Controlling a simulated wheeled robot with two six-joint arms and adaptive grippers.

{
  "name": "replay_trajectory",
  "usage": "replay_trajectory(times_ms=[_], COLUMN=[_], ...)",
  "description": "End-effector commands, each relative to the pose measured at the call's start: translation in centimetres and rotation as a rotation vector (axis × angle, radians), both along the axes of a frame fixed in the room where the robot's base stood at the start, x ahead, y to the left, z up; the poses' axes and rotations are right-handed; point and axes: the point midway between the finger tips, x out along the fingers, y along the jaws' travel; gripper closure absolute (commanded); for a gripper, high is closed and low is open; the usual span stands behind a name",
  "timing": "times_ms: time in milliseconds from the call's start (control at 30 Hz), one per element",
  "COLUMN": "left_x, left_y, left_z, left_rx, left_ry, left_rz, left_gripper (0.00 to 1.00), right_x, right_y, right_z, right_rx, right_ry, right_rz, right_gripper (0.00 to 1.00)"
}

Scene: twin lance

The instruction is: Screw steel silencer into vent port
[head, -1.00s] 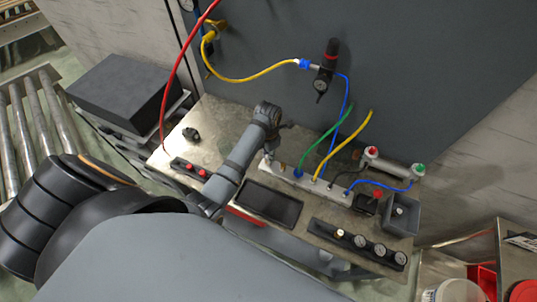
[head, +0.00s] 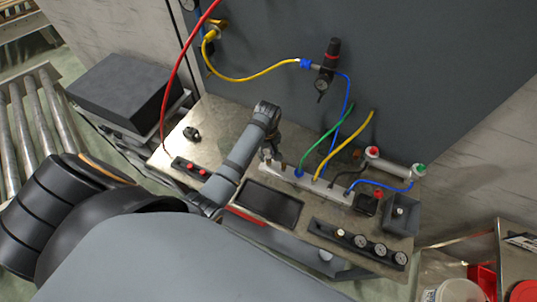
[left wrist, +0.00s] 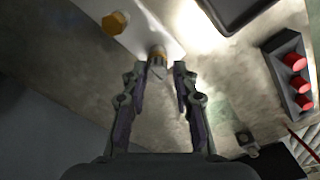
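The white manifold bar (head: 335,192) lies on the steel bench, with hoses plugged along it. In the left wrist view, the end of the bar (left wrist: 150,28) shows a small grey steel part with a brass-coloured collar (left wrist: 157,60), apparently the silencer at the end port. My left gripper (left wrist: 159,72) points down at the bar's left end, its two fingers on either side of this part. A gap seems to show on each side, so the fingers look open around it. How far it is seated I cannot tell. A brass hex fitting (left wrist: 116,22) sits beside it. My right gripper is not in view.
A black block with red buttons (head: 190,168), a dark tray (head: 268,203), a gauge panel (head: 357,243) and a grey bin (head: 401,214) surround the bar. A small black part (head: 191,133) lies on the bench's left. Hoses rise behind the bar.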

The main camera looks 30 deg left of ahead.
Motion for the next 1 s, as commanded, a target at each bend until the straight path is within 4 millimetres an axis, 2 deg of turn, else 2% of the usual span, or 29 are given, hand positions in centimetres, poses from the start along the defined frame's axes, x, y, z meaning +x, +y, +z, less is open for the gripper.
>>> replay_trajectory(times_ms=[100, 133, 300, 633, 1000], left_x=[0.0, -0.1, -0.1, 0.0, 0.0], left_y=[-0.1, -0.1, -0.2, -0.2, -0.3], left_z=[-0.1, -0.1, -0.1, 0.2, 6.3], left_rx=[-0.003, -0.004, -0.005, -0.007, -0.006], left_ry=[0.001, 0.002, 0.003, 0.001, 0.001], left_rz=[0.001, 0.001, 0.001, 0.002, 0.001], left_gripper=[0.72, 0.69, 0.46, 0.45, 0.45], right_x=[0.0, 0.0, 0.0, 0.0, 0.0], right_y=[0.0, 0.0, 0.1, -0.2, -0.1], right_z=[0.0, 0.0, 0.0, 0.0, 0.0], right_rx=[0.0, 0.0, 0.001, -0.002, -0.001], right_ry=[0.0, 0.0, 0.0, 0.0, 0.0], right_rz=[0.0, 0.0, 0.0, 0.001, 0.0], right_gripper=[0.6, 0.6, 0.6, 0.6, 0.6])
